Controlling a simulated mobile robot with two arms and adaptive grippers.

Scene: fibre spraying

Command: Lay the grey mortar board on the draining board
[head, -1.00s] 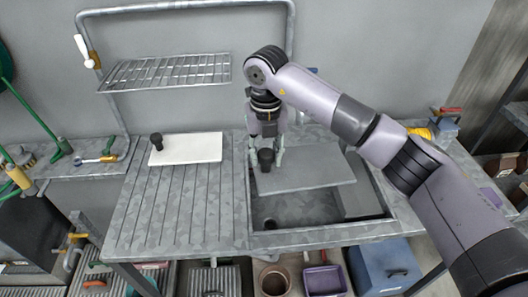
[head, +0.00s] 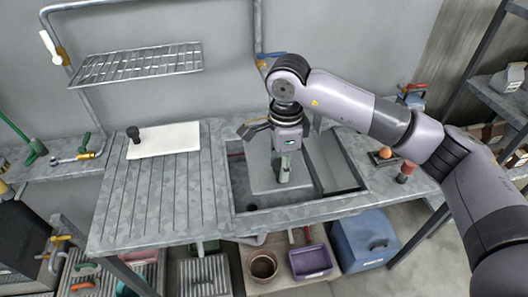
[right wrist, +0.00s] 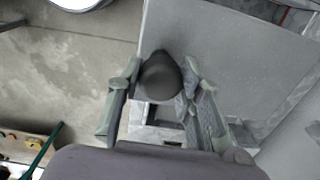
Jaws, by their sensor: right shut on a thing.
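My right gripper (head: 283,172) is over the sink (head: 300,202), shut on the black knob (right wrist: 160,77) of the grey mortar board (head: 259,158). In the head view the board looks steeply tilted behind the gripper, and the arm hides part of it. In the right wrist view the fingers stand on both sides of the knob and the grey board (right wrist: 235,50) spreads behind it. The ribbed draining board (head: 165,200) is left of the sink. My left gripper is not in view.
A white board (head: 172,142) with a black knob lies at the back of the draining board; the ribbed front is clear. A wire rack (head: 135,65) hangs above. A brown pot (head: 263,267), purple tub (head: 311,263) and blue box (head: 368,240) stand below.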

